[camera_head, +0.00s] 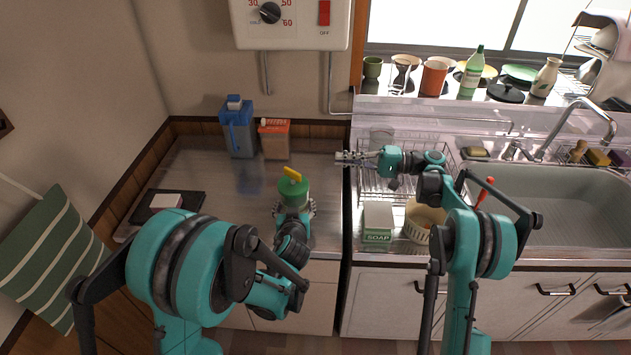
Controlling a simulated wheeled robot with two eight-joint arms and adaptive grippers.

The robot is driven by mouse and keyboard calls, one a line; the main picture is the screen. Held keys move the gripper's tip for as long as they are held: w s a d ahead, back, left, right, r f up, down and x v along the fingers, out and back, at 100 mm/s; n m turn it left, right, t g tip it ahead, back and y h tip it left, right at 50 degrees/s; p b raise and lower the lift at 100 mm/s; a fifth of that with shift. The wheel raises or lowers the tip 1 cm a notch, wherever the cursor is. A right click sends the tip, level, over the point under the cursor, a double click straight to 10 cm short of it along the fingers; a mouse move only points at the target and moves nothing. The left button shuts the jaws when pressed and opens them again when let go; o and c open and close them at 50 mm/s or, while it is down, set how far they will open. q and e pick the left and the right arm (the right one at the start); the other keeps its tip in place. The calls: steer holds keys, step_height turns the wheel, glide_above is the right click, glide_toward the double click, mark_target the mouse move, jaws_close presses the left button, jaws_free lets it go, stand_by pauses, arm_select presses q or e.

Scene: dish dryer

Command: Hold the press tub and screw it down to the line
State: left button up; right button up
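The press tub (294,193) is a green, upright tub on the metal counter left of the sink, with a yellow handle (292,174) on top. My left gripper (294,209) is low at its near side, with a finger at each side of the tub, and looks shut on it. The tub's lower front is hidden by this gripper, and I cannot make out a line on it. My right gripper (352,158) points left, up and to the right of the tub, and is apart from it. It holds nothing visible; its finger gap is unclear from this angle.
A blue jug (238,132) and an orange carton (275,139) stand behind the tub.

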steer(key=o, duration=0.3)
steer(key=shift+a+r, duration=0.1)
steer(key=shift+r, duration=0.05)
steer(key=n+t+h, duration=0.7)
steer(key=n, duration=0.4)
glide_toward(295, 172)
steer(key=shift+n, duration=0.3)
steer(key=x, duration=1.1)
jaws_close()
